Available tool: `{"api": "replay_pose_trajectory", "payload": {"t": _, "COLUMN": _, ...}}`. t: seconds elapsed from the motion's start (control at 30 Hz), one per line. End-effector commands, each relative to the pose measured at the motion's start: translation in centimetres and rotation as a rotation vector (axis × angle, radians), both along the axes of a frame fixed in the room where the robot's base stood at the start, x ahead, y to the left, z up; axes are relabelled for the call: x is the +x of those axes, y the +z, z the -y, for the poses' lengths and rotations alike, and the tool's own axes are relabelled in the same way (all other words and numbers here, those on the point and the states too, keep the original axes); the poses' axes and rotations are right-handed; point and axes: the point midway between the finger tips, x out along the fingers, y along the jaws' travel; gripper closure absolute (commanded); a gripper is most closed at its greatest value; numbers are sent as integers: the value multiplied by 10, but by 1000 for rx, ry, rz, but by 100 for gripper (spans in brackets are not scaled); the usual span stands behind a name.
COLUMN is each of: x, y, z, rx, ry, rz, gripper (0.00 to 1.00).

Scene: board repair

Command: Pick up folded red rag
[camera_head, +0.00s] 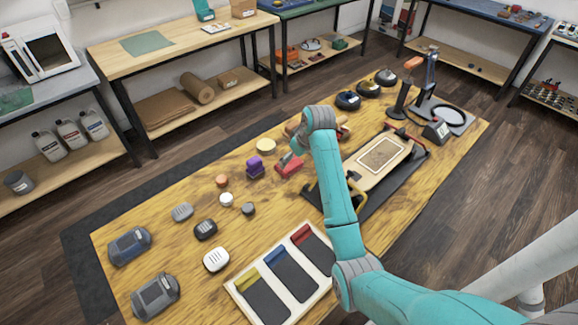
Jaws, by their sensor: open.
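A small red item (288,165), which looks like the folded red rag, lies on the wooden workbench (170,216) near its middle, just right of a purple item. My gripper (292,156) is at the end of the teal arm, close above or beside the red item. Its fingers are small and partly hidden by the wrist, so contact cannot be told. It is open and nothing shows held in it. Another bit of red (343,132) shows behind my arm, mostly hidden.
A tray (235,291) with yellow, blue and red-marked compartments sits at the front. A board in a fixture (381,154) lies right of my arm. The purple item (255,167), a tape roll (266,145) and several small parts lie left of my gripper.

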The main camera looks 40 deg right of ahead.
Motion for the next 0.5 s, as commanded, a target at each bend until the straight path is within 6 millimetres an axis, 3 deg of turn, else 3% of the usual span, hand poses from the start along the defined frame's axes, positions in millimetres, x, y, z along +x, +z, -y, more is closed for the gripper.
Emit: {"api": "replay_pose_trajectory", "payload": {"t": 0.5, "x": 22, "y": -48, "z": 0, "rx": 0, "ry": 0, "rz": 0, "gripper": 0}}
